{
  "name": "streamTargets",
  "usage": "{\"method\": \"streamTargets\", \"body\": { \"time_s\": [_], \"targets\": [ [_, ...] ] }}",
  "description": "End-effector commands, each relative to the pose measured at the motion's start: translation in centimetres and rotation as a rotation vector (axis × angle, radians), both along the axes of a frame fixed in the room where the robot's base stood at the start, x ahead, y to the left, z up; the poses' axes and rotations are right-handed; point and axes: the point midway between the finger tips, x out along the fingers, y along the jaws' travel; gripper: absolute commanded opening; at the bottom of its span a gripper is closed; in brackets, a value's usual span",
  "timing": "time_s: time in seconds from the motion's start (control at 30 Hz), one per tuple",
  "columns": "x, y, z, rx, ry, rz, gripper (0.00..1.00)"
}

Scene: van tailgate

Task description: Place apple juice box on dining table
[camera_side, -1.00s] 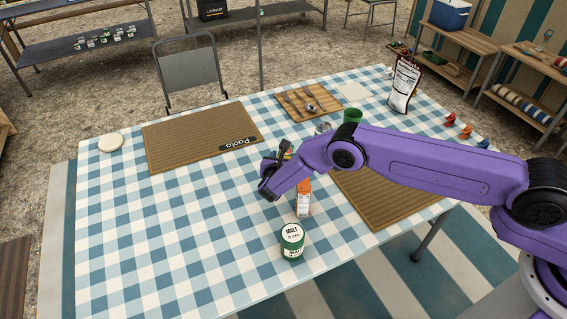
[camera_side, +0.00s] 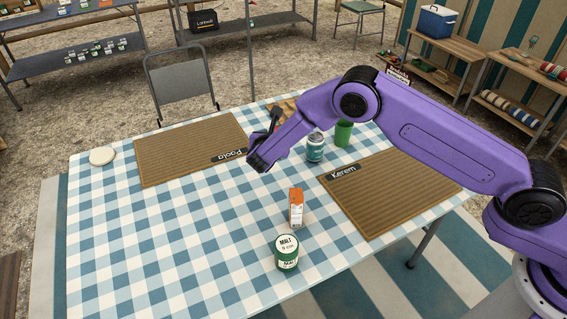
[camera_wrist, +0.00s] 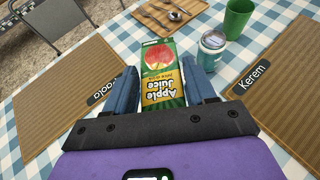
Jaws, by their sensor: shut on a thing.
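The green apple juice box (camera_wrist: 162,72), with a red apple picture and yellow band, sits between the two blue fingers of my gripper (camera_wrist: 163,88) in the wrist view. Its lettering appears upside down. The fingers are shut on its sides. In the side view my gripper (camera_side: 262,158) is over the dining table (camera_side: 215,215), near the corner of the Paola mat; the juice box is hidden there behind my arm. I cannot tell how far the box is above the cloth.
An orange carton (camera_side: 296,207) and a green malt can (camera_side: 287,253) stand in front. A teal can (camera_side: 315,147) and green cup (camera_side: 343,133) stand behind. The Paola mat (camera_side: 180,150) and Kerem mat (camera_side: 390,195) lie apart. The left-front checkered cloth is clear.

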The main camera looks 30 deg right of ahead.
Motion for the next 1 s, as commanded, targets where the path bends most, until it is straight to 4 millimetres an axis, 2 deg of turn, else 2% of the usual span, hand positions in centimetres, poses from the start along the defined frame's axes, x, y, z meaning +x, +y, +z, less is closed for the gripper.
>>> {"method": "streamTargets", "body": {
  "time_s": [0.03,0.1,0.37,0.43,0.7,0.87,1.0],
  "targets": [
    [0.1,0.1,1.8,0.013,0.005,0.001,0.17],
    [0.1,0.1,3.7,0.025,0.022,0.001,0.17],
    [0.0,0.0,9.9,0.069,0.085,0.001,0.17],
    [-0.6,-0.6,8.6,0.091,0.123,-0.055,0.17],
    [-3.1,-1.4,6.3,0.242,0.258,-0.277,0.17],
    [-4.9,-0.9,5.1,0.384,0.347,-0.431,0.17],
    [-6.4,0.2,4.4,0.538,0.418,-0.567,0.17]
  ]
}}
